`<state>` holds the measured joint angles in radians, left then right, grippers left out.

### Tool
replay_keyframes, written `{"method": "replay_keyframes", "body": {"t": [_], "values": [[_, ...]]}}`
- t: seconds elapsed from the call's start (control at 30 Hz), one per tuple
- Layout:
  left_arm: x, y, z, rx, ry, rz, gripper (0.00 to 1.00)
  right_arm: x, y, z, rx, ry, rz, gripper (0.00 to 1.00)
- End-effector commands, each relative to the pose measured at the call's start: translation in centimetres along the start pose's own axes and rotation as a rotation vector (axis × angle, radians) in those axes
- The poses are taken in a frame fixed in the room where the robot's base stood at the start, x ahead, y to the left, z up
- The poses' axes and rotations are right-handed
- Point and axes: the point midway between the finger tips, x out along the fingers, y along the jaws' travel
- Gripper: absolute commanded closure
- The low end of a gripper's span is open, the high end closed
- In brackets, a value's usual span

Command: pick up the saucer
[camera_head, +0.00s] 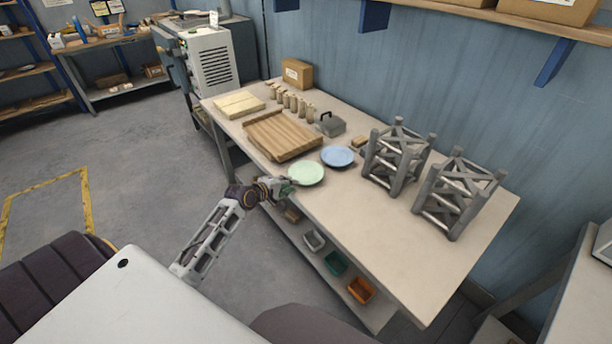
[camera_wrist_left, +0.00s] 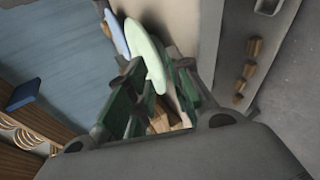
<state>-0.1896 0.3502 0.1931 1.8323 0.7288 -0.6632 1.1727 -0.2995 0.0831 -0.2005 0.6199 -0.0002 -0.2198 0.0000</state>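A pale green saucer (camera_head: 306,173) lies on the workbench near its front edge. A blue saucer (camera_head: 338,156) lies just behind it to the right. My left gripper (camera_head: 287,187) is at the front left rim of the green saucer. In the left wrist view the green saucer (camera_wrist_left: 147,52) shows nearly edge-on, its near rim between the two spread fingers of my left gripper (camera_wrist_left: 155,85). The fingers look apart; whether either touches the rim I cannot tell. The blue saucer (camera_wrist_left: 117,34) shows beyond. My right gripper is not in view.
A slatted wooden rack (camera_head: 284,135) stands left of the saucers on the workbench (camera_head: 370,240). Two grey truss frames (camera_head: 397,158) (camera_head: 457,195) stand to the right. A grey handled block (camera_head: 330,124) sits behind. Coloured bins (camera_head: 336,263) are on the lower shelf. The bench's front right is clear.

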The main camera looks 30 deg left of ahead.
Motion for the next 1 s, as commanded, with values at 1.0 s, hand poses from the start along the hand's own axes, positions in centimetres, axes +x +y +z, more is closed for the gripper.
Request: {"method": "replay_keyframes", "body": {"t": [1.0], "values": [[5.2, 0.2, -0.2, 0.0, 0.0, 0.0, 0.79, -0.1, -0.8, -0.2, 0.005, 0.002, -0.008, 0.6]]}}
